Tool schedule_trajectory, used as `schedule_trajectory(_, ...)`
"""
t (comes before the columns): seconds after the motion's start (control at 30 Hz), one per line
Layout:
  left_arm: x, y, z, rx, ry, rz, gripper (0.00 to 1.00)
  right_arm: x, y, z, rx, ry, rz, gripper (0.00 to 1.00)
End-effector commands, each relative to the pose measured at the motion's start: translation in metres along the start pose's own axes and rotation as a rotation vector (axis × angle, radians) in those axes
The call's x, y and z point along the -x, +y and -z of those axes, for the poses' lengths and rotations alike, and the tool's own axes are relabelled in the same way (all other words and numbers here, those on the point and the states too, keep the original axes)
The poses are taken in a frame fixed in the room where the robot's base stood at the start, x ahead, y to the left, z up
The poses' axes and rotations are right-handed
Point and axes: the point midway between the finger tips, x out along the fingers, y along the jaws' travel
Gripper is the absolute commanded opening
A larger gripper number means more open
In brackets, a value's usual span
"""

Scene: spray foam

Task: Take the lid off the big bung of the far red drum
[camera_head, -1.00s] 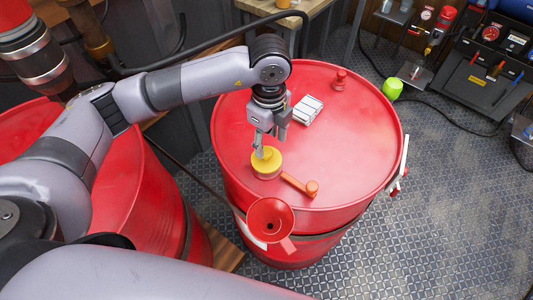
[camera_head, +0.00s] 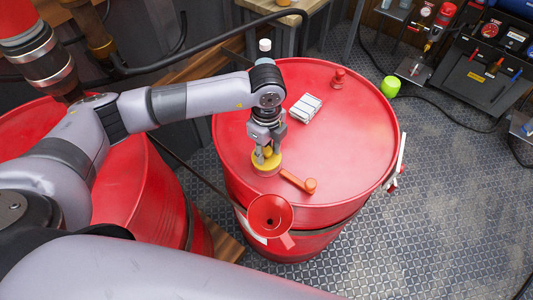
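The far red drum (camera_head: 350,150) stands upright in the middle of the head view. A round yellow lid (camera_head: 268,167) sits on its top, near the front left rim. My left gripper (camera_head: 267,156) points down at the lid, with its fingers on either side of the lid's raised yellow middle. The gripper hides part of the lid, and I cannot tell whether the fingers press on it. A small red cap (camera_head: 338,78) stands near the drum's back rim. My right gripper is not in view.
On the drum top lie an orange-handled tool (camera_head: 300,182), close to the lid, and a white block (camera_head: 306,108). A red funnel (camera_head: 270,214) is at the front rim. Another red drum (camera_head: 130,190) stands left. The drum top's right side is clear.

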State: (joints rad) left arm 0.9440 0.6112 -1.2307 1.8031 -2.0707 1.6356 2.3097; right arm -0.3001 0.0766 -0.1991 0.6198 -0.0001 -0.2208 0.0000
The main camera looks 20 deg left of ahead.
Motion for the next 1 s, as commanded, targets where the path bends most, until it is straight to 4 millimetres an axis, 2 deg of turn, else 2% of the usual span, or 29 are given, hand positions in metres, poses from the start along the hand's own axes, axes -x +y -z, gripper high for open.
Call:
schedule_trajectory(0.07, 0.000, 0.000, 0.000, 0.000, 0.000, 0.000, 0.25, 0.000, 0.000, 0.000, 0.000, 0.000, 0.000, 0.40)
schedule_trajectory(0.43, 0.000, 0.000, 0.000, 0.000, 0.000, 0.000, 0.00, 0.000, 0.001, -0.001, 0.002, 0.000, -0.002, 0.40)
schedule_trajectory(0.77, 0.004, -0.001, 0.000, 0.000, 0.000, 0.002, 0.00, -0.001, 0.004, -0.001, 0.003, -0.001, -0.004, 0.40)
schedule_trajectory(0.87, 0.011, -0.001, 0.000, -0.001, 0.001, 0.002, 0.00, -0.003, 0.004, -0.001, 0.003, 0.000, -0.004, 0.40)
schedule_trajectory(1.0, 0.030, -0.001, 0.000, -0.001, 0.000, 0.005, 0.00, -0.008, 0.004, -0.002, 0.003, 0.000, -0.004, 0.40)
